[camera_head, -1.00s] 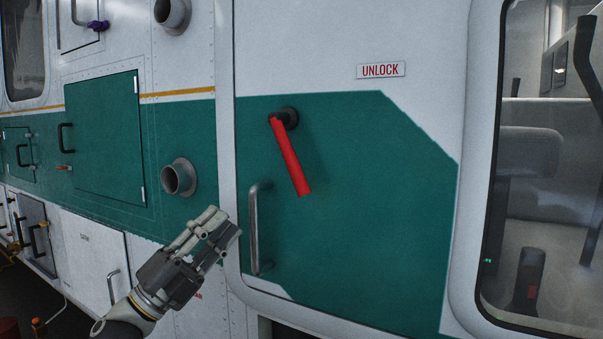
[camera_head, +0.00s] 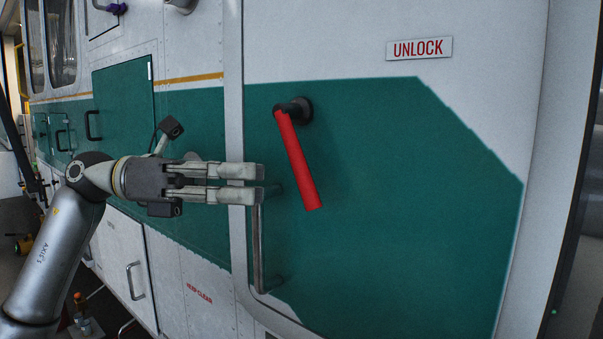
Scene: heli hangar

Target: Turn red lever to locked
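The red lever (camera_head: 298,160) hangs from a dark round pivot (camera_head: 303,109) on the green and white door. It points down and slightly to the right. A white sign (camera_head: 419,48) above right of it reads "UNLOCK" in red letters. My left gripper (camera_head: 262,184) is left of the lever, with its fingers pointing right and a narrow gap between them. It is empty and apart from the lever. Its fingertips overlap the top of the door's grab handle in the picture; I cannot tell if they touch. My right gripper is not in view.
A vertical metal grab handle (camera_head: 257,250) is on the door just below my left fingertips. A green hatch (camera_head: 125,103) and a white panel (camera_head: 124,265) with a handle are farther left. The door surface right of the lever is clear.

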